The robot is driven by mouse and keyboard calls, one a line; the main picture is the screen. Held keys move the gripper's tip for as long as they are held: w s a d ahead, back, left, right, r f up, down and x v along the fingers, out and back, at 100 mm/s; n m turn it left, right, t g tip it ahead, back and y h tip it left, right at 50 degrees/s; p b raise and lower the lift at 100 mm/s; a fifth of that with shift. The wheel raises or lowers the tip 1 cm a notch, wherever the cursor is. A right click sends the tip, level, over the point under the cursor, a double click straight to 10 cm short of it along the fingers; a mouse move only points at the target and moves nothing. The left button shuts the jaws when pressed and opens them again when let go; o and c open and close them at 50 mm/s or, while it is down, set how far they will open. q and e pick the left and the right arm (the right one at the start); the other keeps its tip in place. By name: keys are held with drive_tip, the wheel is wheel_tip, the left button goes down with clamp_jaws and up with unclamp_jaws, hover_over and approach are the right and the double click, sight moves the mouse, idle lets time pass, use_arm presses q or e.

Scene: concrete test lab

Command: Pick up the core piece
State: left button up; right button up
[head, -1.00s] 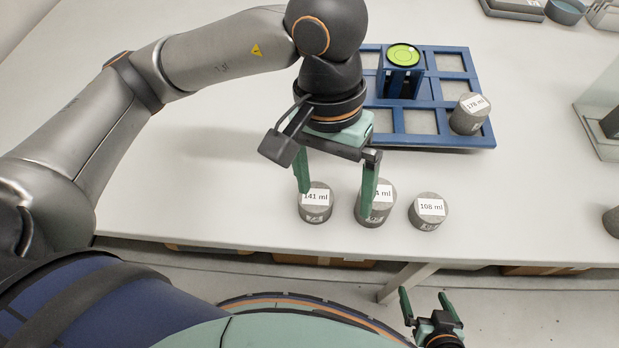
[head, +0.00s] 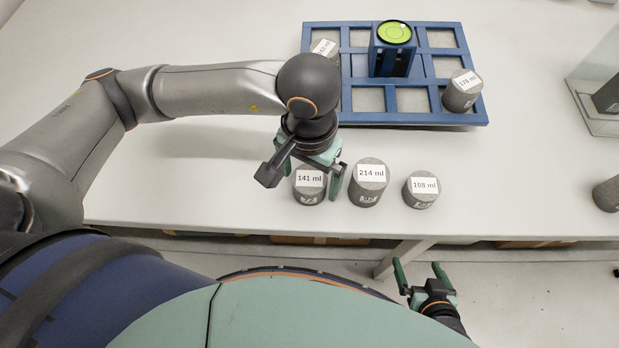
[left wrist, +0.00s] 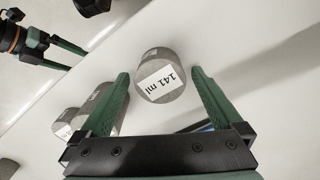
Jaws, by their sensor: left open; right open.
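A grey concrete core labelled 141 ml (head: 309,184) stands upright at the front of the white table. My left gripper (head: 313,186) is open and low over it. In the left wrist view the 141 ml core (left wrist: 161,78) sits between the two open green fingers (left wrist: 160,74), with no clear contact on either side. A taller core labelled 214 ml (head: 368,186) stands just right of the gripper, and a shorter one labelled 108 ml (head: 421,190) stands farther right. My right gripper (head: 418,267) is open and empty, below the table's front edge.
A blue rack (head: 385,119) lies behind the cores. It carries a blue stand with a green round top (head: 395,32), a 178 ml core (head: 462,92) at right and another core (head: 323,47) at back left. A clear-walled box (head: 597,120) stands at right.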

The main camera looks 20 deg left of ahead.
use_arm(q)
wheel_tip(320, 180, down, 2)
drive_tip(key=shift+r, duration=0.1)
clamp_jaws()
idle(0.8)
